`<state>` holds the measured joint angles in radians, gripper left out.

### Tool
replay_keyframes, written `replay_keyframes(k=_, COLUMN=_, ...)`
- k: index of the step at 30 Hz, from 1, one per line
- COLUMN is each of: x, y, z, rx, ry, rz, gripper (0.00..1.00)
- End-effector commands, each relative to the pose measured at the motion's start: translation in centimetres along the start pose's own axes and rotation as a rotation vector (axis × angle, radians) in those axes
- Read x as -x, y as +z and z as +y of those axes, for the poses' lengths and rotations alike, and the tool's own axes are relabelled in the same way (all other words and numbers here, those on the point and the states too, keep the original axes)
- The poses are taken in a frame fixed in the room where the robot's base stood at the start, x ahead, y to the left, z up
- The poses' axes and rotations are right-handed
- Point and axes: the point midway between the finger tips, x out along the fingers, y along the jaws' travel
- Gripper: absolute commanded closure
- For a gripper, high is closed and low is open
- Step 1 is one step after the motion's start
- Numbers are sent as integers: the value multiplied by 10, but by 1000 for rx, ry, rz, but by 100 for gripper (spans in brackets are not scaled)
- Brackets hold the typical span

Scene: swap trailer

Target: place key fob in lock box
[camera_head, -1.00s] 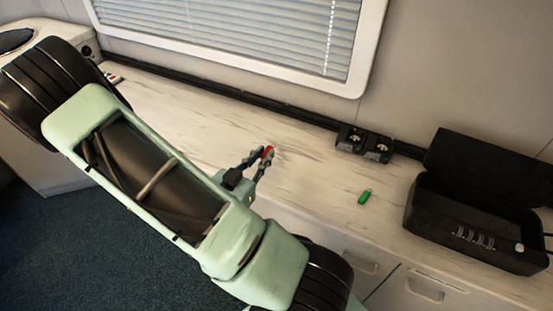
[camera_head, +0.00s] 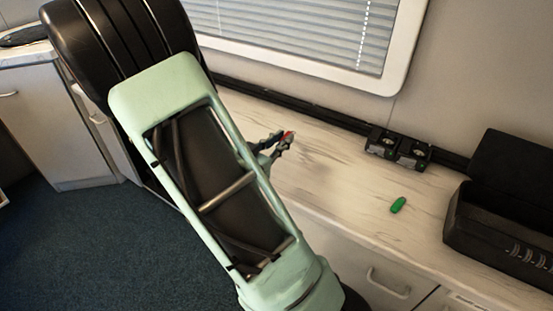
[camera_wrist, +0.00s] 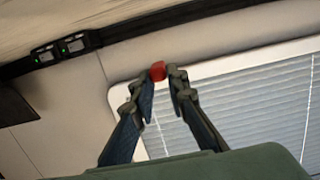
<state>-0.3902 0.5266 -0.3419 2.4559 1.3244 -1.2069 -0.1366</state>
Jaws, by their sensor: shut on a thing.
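My gripper (camera_head: 284,141) is shut on a small red object, likely a key fob (camera_head: 289,134), above the counter.
The counter between my gripper and the green object is clear. Drawers lie below.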

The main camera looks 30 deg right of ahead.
Motion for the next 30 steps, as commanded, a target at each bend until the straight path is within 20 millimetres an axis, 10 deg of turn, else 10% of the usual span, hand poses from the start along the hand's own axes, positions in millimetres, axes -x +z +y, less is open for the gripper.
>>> replay_keyframes(k=9, x=-48, y=45, z=-38, rx=2, ry=1, rz=1, gripper=100)
replay_keyframes(k=30, x=-67, y=90, z=-50, rx=-1, ry=-1, rz=1, gripper=100)
